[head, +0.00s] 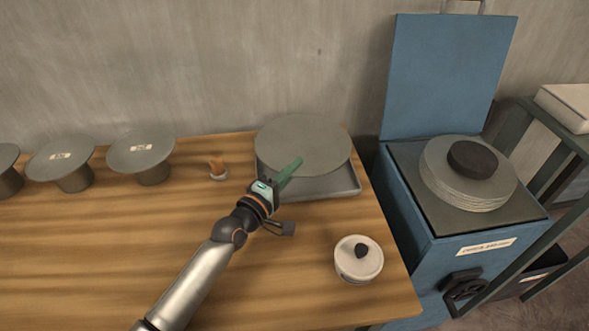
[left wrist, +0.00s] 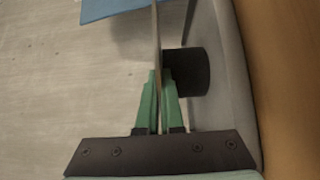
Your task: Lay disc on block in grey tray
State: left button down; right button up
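The disc (head: 303,140) is grey, thin and round, and lies roughly level over the grey tray (head: 330,188) in the head view. My left gripper (head: 293,166) has its green fingers shut on the disc's near edge. In the left wrist view the disc (left wrist: 157,45) shows edge-on between the fingertips (left wrist: 160,85). The dark block (left wrist: 187,72) is right under the disc there, inside the tray (left wrist: 232,90). I cannot tell whether disc and block touch. The disc hides the block in the head view. My right gripper is in no view.
Several grey discs on stands (head: 143,150) are at the left. A white lidded jar (head: 358,262) is near the table's right edge. A blue cabinet (head: 460,215) with stacked discs (head: 465,185) stands beyond it. The front-left table is clear.

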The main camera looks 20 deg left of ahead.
pick_arm(q)
jog(key=c, duration=1.5)
grip_release()
jog(key=shift+f, duration=0.15)
jog(key=o, duration=0.4)
jog(key=shift+o, duration=0.2)
jog(key=shift+r, duration=0.3)
jog(key=v, duration=1.2)
